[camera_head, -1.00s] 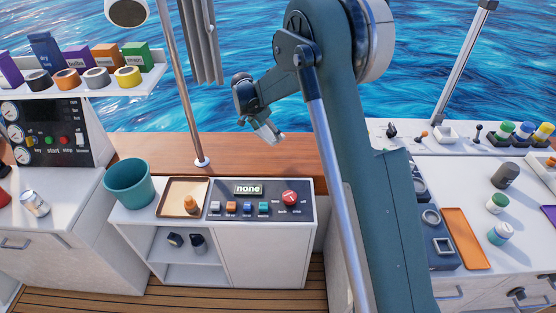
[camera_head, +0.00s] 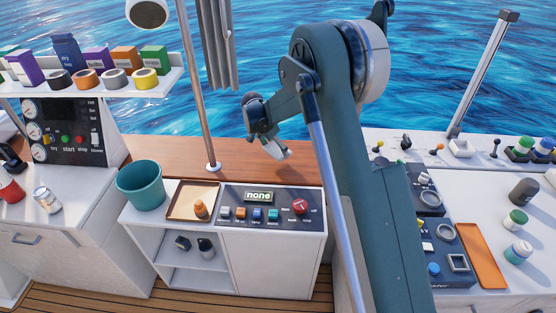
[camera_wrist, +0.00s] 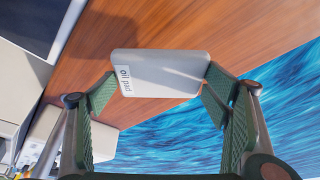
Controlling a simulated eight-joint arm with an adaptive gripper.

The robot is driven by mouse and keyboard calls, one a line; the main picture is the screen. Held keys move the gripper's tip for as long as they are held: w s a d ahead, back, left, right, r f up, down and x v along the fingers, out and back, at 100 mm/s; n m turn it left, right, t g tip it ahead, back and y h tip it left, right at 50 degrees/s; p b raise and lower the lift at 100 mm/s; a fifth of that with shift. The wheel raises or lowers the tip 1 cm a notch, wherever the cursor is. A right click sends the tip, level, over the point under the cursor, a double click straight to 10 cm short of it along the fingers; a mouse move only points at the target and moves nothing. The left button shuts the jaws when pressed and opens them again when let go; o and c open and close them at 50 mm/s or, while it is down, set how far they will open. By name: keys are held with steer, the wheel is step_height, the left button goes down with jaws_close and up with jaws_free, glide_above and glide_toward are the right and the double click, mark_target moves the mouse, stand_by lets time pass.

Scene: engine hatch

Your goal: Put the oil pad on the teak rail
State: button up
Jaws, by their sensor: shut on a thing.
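The oil pad (camera_wrist: 160,74) is a pale grey, rounded slab with a label reading "oil pad", seen in the wrist view. My gripper (camera_wrist: 160,82) is shut on it, with one green ribbed finger at each side edge. In the head view my gripper (camera_head: 275,149) holds the small pale pad in front of the teak rail. The teak rail (camera_head: 250,167) is the brown wooden ledge behind the console. It also fills the upper part of the wrist view (camera_wrist: 235,32). The pad appears above the wood; I cannot tell the gap.
A metal pole (camera_head: 197,90) stands on the rail to the left of my gripper. A console (camera_head: 270,205) with buttons, a brown tray (camera_head: 180,206) and a teal bucket (camera_head: 139,188) are in front of the rail. Open water lies beyond the rail.

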mark_target(276, 163)
steer(key=shift+f, duration=1.25)
steer(key=shift+f+b, duration=0.45)
steer(key=shift+f, duration=1.45)
steer(key=shift+f, duration=0.15)
steer(key=o, duration=0.8)
steer(key=p+v, duration=0.1)
steer(key=v, duration=1.1)
steer(key=shift+r+p, duration=0.2)
steer(key=shift+p, duration=0.15)
